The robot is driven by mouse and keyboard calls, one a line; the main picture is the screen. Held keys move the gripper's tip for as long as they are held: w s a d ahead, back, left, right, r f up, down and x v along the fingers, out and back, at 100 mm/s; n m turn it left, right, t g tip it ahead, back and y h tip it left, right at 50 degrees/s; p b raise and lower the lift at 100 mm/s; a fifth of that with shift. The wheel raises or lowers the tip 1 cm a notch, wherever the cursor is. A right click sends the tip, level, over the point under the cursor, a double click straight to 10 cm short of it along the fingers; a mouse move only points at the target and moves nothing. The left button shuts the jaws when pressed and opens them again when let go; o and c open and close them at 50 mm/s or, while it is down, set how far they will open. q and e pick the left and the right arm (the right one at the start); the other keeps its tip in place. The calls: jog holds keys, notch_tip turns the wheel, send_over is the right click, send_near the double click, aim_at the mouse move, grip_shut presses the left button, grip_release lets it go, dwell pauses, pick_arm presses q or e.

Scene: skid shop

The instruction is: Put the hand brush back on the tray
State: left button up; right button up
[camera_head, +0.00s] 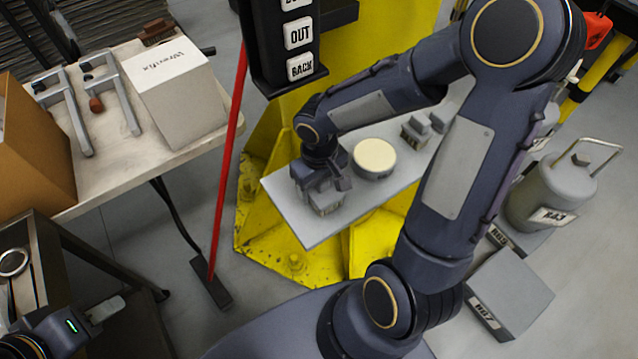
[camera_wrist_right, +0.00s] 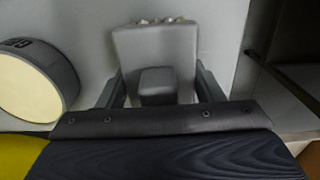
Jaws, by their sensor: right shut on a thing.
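The hand brush (camera_wrist_right: 156,48) is a grey block with a stubby grey handle and pale tufts along its far edge. In the right wrist view it sits between the two fingers of my right gripper (camera_wrist_right: 154,90), which is shut on it. In the head view my right gripper (camera_head: 322,182) is low over the left part of the grey tray (camera_head: 310,232), and the brush (camera_head: 326,203) shows just beneath it. I cannot tell whether the brush touches the tray. My left gripper (camera_head: 104,309) is at the bottom left, with its fingers unclear.
A round tin with a cream top (camera_head: 374,158) stands close right of the brush. Grey blocks (camera_head: 420,130) sit farther along the tray. A yellow column (camera_head: 395,60) rises behind. A red-handled broom (camera_head: 226,165) leans left of the tray. A grey canister (camera_head: 550,190) stands right.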

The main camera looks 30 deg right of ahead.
jog(key=o, duration=0.9)
jog(key=shift+o, duration=0.2)
notch_tip(320, 180, up, 11)
jog(key=shift+r+p, duration=0.1)
jog(key=shift+p, duration=0.6)
jog(key=shift+s+r, duration=0.2)
jog(key=shift+r, duration=0.4)
jog(key=s+r+m+t+y, duration=0.1)
jog(key=s+t+y, duration=0.1)
jog(key=s, duration=0.3)
jog(key=s+a+r+m+t+y, duration=0.1)
jog(key=s+r+t, duration=0.1)
jog(key=s, duration=0.4)
jog(key=shift+s+m+t+y, duration=0.15)
jog(key=shift+m+t+y, duration=0.2)
jog(key=shift+t, duration=0.45)
